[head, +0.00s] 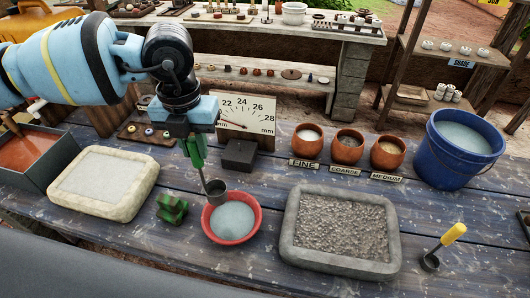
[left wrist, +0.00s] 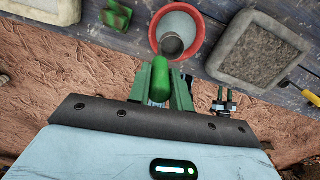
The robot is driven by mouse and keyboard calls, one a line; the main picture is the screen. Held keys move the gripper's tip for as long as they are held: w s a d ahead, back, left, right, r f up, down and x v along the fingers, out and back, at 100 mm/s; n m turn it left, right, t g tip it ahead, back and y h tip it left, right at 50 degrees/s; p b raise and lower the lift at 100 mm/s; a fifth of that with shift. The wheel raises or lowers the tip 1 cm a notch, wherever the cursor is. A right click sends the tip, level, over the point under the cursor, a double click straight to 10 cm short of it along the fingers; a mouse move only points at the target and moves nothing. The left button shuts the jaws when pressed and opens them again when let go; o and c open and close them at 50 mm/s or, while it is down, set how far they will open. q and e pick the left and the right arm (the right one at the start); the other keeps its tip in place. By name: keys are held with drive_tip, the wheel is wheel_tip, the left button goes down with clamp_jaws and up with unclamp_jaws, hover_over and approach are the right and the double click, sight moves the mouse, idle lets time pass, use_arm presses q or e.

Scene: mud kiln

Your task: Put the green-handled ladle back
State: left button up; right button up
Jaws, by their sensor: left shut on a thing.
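My left gripper (head: 193,148) is shut on the green handle of the ladle (head: 216,189), which hangs cup down. The ladle's dark metal cup is over the left inner side of the red bowl (head: 258,229), which holds pale grey-blue liquid; whether the cup touches the bowl is unclear. In the left wrist view the green handle (left wrist: 160,75) sits between the fingers, with the cup over the red bowl (left wrist: 196,15). A small green notched block (head: 172,208), perhaps a ladle rest, stands left of the bowl, empty.
A pale slab tray (head: 148,203) lies left and a grey gravel tray (head: 287,245) right. A yellow-handled ladle (head: 452,235), blue bucket (head: 437,165) and three orange pots (head: 347,148) stand further right. Behind are a dial gauge (head: 240,108) and black block (head: 239,156).

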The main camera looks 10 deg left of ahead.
use_arm(q)
drive_tip(key=m, duration=0.4)
drive_tip(key=shift+w+f, duration=0.15)
drive_tip(key=shift+f, duration=0.1)
drive_tip(key=m, duration=0.5)
drive_tip(key=shift+w+f+m, duration=0.15)
drive_tip(key=shift+f+m, duration=0.15)
drive_tip(key=shift+m, duration=0.1)
drive_tip(key=m, duration=0.5)
drive_tip(key=shift+w+f, duration=0.1)
drive_tip(key=shift+f, duration=0.2)
drive_tip(key=m, duration=0.7)
drive_tip(key=f+m, duration=0.1)
drive_tip(key=m, duration=0.6)
drive_tip(key=w+f+m, duration=0.1)
drive_tip(key=m, duration=0.7)
drive_tip(key=shift+f, duration=0.25)
